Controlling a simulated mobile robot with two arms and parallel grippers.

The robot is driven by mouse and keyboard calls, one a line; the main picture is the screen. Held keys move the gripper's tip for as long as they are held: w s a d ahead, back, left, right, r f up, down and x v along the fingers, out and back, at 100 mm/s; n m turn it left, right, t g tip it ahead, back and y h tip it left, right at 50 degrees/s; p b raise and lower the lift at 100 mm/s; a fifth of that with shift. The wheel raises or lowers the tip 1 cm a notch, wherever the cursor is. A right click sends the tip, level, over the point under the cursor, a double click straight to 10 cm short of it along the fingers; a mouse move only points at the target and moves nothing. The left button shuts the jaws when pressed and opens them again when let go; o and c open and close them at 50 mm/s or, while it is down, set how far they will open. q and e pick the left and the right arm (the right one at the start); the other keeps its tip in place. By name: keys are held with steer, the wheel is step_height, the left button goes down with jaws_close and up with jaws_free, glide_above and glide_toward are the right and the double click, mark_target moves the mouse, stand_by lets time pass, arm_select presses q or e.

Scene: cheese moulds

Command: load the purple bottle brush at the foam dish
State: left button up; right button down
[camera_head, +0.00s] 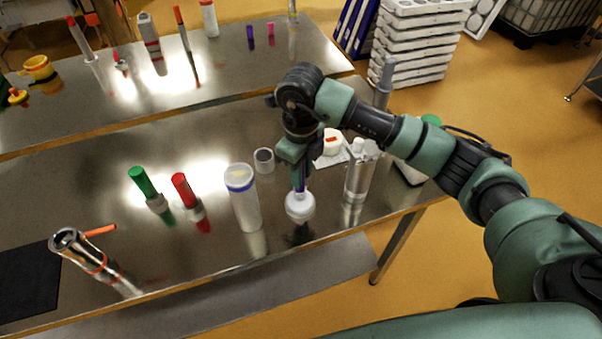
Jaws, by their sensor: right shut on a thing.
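My right gripper (296,154) points down over the near table and is shut on the purple bottle brush (300,178). A short length of its purple handle shows below the fingers, upright. Directly under it is a white rounded thing (300,207), which looks like the foam dish. The brush's lower end meets or overlaps it in the picture. I cannot tell whether the bristles touch foam or are hidden inside it. My left gripper is not in view.
A clear canister with a blue band (242,198) stands close left of the brush, and a metal cylinder (358,172) close right. A small grey cup (264,160) stands behind. Green (143,182) and red (185,190) handled tools stand further left. The table's front edge is near.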

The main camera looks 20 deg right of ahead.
mark_target(304, 166)
steer(key=shift+r+p, duration=1.15)
steer(key=shift+r, duration=1.5)
steer(key=shift+s+d+f+n+b, duration=0.1)
steer(key=shift+s+n+b, duration=0.15)
steer(key=shift+n, duration=0.35)
steer(key=shift+s+d+f+n+b, duration=0.1)
steer(key=shift+s+n+b, duration=0.15)
steer(key=shift+n, duration=0.35)
steer(key=s+d+f+n+b, duration=0.1)
steer(key=s+n+b, duration=0.2)
steer(key=n, duration=1)
steer(key=s+d+f+n+b, duration=0.1)
steer(key=s+d+n+b, duration=0.1)
steer(key=s+n, duration=0.7)
steer(key=shift+s+d+n+b, duration=0.3)
steer(key=shift+n+b, duration=0.4)
steer(key=shift+n, duration=1.3)
